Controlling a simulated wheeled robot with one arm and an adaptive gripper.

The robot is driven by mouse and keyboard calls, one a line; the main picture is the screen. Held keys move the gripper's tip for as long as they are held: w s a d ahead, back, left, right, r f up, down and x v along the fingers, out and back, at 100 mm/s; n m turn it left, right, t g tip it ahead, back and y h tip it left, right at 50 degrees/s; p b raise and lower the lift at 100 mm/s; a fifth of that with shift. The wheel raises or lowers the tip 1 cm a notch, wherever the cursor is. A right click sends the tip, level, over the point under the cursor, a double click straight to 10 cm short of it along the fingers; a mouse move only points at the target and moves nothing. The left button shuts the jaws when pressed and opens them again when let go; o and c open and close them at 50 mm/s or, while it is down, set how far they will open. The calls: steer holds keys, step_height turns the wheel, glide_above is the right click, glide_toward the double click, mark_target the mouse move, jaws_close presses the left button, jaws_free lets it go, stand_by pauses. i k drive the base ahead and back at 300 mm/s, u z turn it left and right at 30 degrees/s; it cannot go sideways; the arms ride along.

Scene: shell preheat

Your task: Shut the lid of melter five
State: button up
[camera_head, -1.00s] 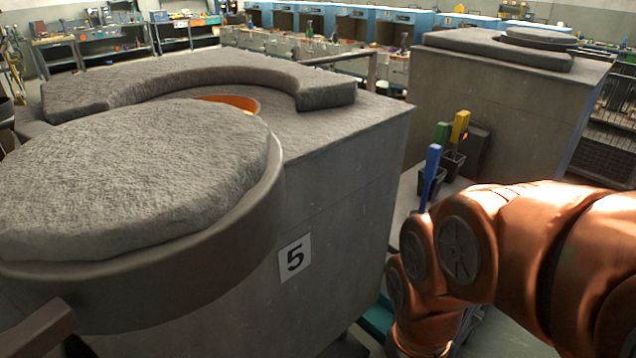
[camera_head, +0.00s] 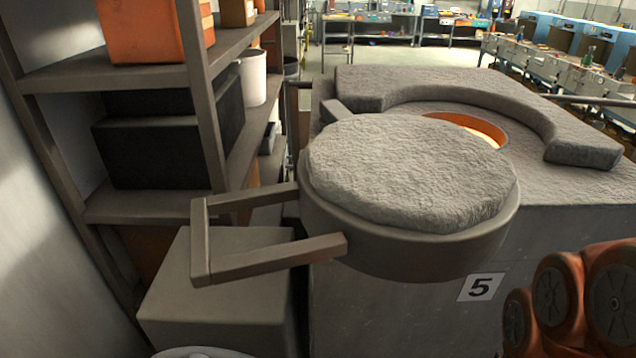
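Melter five (camera_head: 575,235) is a grey block with a "5" label (camera_head: 481,287) on its front face. Its round lid (camera_head: 410,165) has a rough grey top and a dark metal rim. The lid is swung aside to the front left, leaving the glowing orange opening (camera_head: 465,128) partly uncovered behind it. A U-shaped bar handle (camera_head: 201,240) sticks out from the lid's left side. My orange arm shows at the lower right, in front of the melter. My gripper is out of the picture.
A metal shelf (camera_head: 200,95) with orange and black boxes stands close on the left. A grey box (camera_head: 222,285) stands below the handle. A raised curved collar (camera_head: 480,85) surrounds the far side of the opening. Workbenches stand far behind.

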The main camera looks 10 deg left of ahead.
mark_target(407, 197)
steer(key=u, duration=1.25)
steer(key=k, duration=0.6)
steer(key=u, duration=1.5)
steer(key=i, duration=1.1)
steer(key=z, duration=0.2)
